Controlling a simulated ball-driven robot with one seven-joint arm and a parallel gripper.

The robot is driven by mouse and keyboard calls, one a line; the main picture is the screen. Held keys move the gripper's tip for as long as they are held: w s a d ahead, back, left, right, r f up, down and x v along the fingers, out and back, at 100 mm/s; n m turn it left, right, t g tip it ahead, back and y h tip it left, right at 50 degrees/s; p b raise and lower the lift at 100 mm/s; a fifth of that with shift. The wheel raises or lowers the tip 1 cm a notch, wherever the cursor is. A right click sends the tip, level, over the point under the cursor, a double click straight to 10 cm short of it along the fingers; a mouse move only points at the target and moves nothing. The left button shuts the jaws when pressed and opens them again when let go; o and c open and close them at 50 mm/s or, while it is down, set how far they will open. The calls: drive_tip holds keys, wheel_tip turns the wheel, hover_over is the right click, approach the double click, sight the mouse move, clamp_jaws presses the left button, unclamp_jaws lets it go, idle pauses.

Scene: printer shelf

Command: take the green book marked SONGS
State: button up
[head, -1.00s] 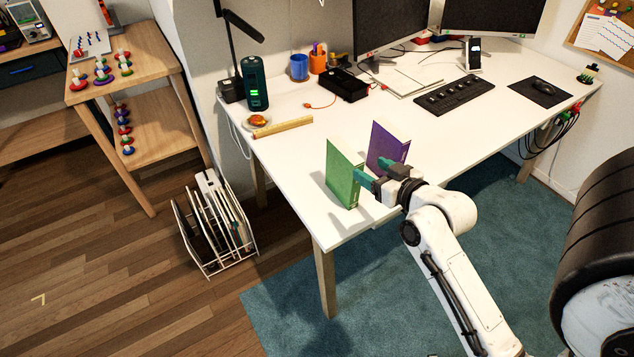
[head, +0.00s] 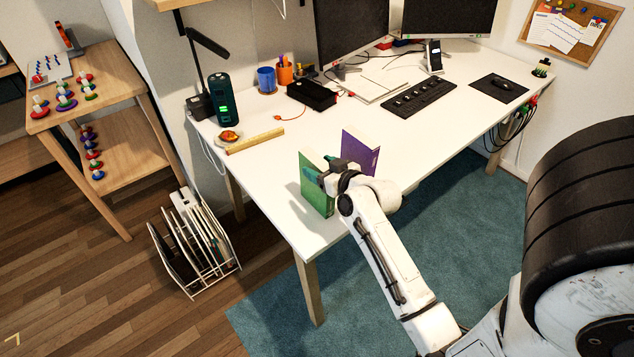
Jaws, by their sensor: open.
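The green book (head: 313,190) stands upright near the front left corner of the white desk. Any lettering on it is too small to read. A purple book (head: 361,150) stands upright to its right and a little behind. My gripper (head: 316,172) is open, with its teal fingertips at the green book's upper right part. A finger overlaps the cover in the picture, and I cannot tell whether the jaws are around the book. My wrist hides part of both books' right sides.
The white desk (head: 270,190) has free room left of the green book. A wire rack (head: 195,245) stands on the floor at left.

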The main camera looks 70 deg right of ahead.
drive_tip(key=shift+c, duration=0.3)
clamp_jaws()
idle(0.4)
